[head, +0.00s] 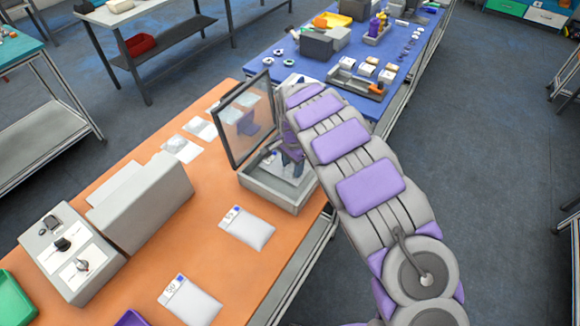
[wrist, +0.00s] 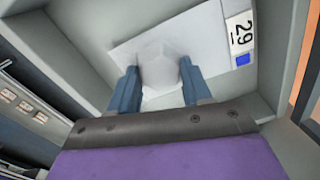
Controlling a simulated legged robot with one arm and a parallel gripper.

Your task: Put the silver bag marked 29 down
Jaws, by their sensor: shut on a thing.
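The silver bag marked 29 (wrist: 205,35) lies inside a grey open box (wrist: 275,85), seen in the wrist view. Its white label with 29 and a blue square is at the right. My gripper (wrist: 160,80) is shut on the bag, with a bunched fold of it between the two blue-grey fingers. In the head view the box (head: 258,190) stands at the right edge of the orange table with its framed clear lid (head: 247,118) raised. My gripper (head: 290,158) reaches into it from above. The bag's contact with the box floor is hard to judge.
Two other silver bags (head: 246,228) (head: 191,301) lie on the orange table (head: 217,275). More bags (head: 182,148) lie beyond a grey box-shaped machine (head: 145,205). A blue table (head: 300,75) with several items stands behind.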

